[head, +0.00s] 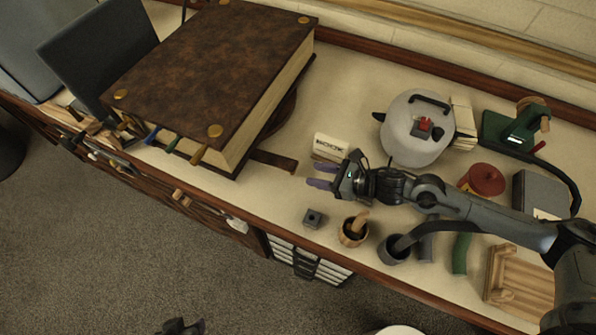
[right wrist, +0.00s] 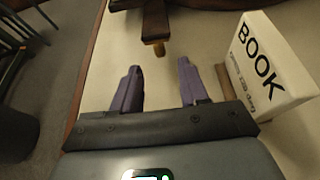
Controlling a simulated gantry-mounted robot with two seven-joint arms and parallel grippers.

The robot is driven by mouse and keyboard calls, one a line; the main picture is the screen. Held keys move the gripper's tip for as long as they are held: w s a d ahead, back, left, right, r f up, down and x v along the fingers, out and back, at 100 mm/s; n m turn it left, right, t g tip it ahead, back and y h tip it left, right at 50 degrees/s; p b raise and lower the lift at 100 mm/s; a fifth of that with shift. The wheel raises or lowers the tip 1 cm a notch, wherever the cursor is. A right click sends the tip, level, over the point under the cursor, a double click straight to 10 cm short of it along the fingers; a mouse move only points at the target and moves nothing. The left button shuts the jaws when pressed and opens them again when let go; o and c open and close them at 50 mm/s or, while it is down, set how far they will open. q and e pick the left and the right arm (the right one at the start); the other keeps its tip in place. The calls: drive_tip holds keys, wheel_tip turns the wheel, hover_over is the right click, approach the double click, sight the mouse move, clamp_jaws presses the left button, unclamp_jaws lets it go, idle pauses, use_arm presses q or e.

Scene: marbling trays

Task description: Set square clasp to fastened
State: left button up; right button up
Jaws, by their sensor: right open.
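A very large brown book (head: 215,65) with brass studs lies on a dark wooden stand at the left of the counter. Blue, green and tan tabs stick out along its near edge. I cannot tell which part is the square clasp, or whether it is fastened. My right gripper (head: 320,176) is open and empty, to the right of the book. In the right wrist view its purple fingers (right wrist: 159,82) are spread, with a brass-tipped dark wooden bar (right wrist: 155,28) beyond them. A dark shape, probably my left gripper (head: 180,327), is cut off at the bottom edge.
A white block marked BOOK (head: 330,147) stands close to my right gripper and also shows in the right wrist view (right wrist: 264,65). A small grey cube (head: 313,217), wooden cup (head: 353,231) and grey pot (head: 394,249) sit near the front edge. A white kettle-like vessel (head: 408,145) stands behind.

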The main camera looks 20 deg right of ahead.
sight(275, 164)
drive_tip(key=shift+b+x, duration=0.4)
drive_tip(key=shift+x, duration=3.15)
drive_tip(key=shift+r, duration=0.1)
drive_tip(key=shift+c, duration=0.4)
clamp_jaws()
